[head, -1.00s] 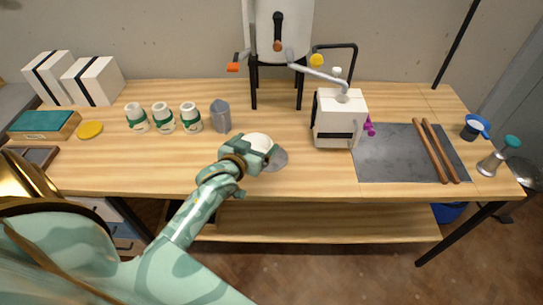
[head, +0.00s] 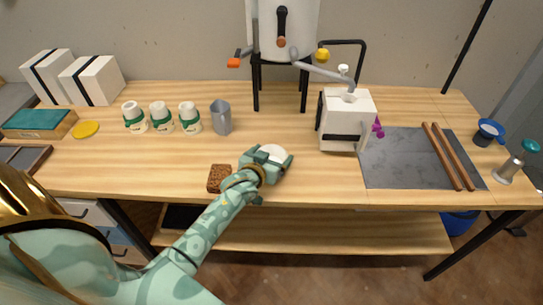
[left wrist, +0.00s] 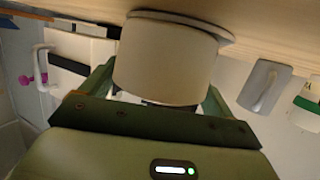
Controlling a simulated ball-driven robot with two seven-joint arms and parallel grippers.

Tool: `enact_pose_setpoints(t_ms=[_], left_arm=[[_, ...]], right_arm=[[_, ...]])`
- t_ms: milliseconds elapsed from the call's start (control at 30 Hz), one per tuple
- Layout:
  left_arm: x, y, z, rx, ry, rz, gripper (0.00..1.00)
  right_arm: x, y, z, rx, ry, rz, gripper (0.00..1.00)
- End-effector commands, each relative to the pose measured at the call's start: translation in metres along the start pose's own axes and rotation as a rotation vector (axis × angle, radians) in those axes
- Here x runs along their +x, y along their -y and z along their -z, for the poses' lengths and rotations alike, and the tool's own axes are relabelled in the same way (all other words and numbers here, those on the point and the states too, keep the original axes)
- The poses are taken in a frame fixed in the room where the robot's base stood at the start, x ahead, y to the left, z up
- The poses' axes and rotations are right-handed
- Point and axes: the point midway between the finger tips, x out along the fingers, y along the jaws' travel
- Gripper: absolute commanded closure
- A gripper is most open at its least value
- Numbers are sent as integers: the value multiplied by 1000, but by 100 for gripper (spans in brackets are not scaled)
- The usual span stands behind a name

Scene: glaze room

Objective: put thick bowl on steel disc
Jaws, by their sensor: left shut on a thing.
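The thick bowl (head: 273,152) is off-white and round, and it also shows large in the left wrist view (left wrist: 165,62). My left gripper (head: 268,164) is shut on it, with one finger on each side. In the left wrist view, the pale grey rim of the steel disc (left wrist: 223,34) shows between the bowl and the table. The bowl is over the disc, and I see no clear gap between them. In the head view the disc is hidden under the bowl and gripper. My right gripper is not in view.
A brown block (head: 219,178) lies left of my gripper. A grey mug (head: 221,118) and several green-banded jars (head: 162,118) stand behind and left. A white boxy machine (head: 346,120) stands at right, beside a grey slab (head: 395,160) with two wooden rods.

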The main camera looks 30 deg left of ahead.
Motion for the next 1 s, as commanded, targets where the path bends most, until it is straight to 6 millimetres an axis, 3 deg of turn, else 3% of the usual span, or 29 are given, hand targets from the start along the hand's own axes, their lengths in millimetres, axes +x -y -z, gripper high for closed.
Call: enact_pose_setpoints(t_ms=[67,100,133,467,800,1000], left_arm=[[1,0,-2,0,-1,0,44],[1,0,-2,0,1,0,4],[1,0,-2,0,1,0,0],[-8,0,2,-1,0,0,0],[-85,0,3,0,1,0,0],[-114,0,2,-1,-1,0,0]], right_arm=[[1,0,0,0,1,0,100],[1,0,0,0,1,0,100],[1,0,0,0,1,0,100],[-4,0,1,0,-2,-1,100],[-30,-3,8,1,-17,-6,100],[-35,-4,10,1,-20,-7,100]])
